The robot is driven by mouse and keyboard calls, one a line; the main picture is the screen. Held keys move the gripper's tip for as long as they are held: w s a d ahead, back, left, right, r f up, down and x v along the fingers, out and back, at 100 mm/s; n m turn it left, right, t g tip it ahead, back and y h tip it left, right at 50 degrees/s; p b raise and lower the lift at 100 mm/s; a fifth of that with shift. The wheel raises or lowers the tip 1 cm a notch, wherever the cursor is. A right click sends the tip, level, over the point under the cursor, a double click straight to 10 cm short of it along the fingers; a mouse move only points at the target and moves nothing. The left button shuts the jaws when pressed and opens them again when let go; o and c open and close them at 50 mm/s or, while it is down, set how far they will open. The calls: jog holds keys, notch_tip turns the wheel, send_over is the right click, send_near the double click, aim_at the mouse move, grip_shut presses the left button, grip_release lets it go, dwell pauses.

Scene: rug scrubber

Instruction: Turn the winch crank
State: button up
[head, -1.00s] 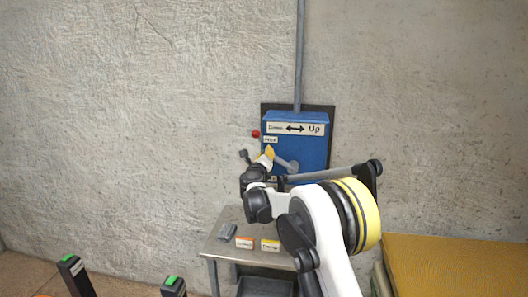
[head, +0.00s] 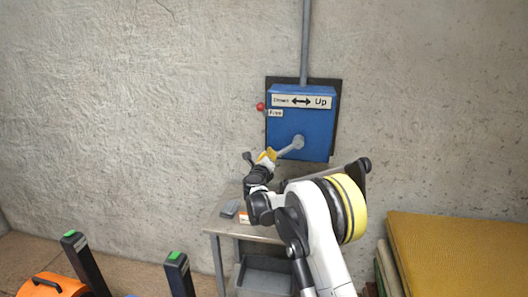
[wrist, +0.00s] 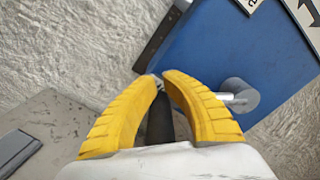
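The blue winch box (head: 315,122) hangs on the wall and bears a sign with a double arrow and "Up" at its right end. Its grey crank (head: 289,148) runs from a round hub down and left to my gripper (head: 266,156). In the wrist view the hub (wrist: 240,96) is right of the fingers, and part of the crank arm is hidden behind the right finger. My gripper's yellow fingers (wrist: 164,80) are closed in around the dark crank handle (wrist: 160,122), their tips nearly meeting at the crank arm.
A red knob (head: 260,107) is on the box's left side. A grey metal table (head: 212,225) stands below with small items on it. A yellow padded surface (head: 455,250) is at the right. Dark posts with green tops (head: 175,256) and an orange object (head: 50,287) are at lower left.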

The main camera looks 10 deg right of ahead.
jog(key=o, duration=0.7)
jog(key=shift+s+d+r, duration=0.1)
jog(key=shift+d+r, duration=0.15)
jog(key=shift+d, duration=0.05)
jog(key=shift+a, duration=0.15)
jog(key=shift+s+a, duration=0.15)
jog(key=shift+s, duration=0.1)
jog(key=v, duration=1.1)
jog(key=shift+s, duration=0.15)
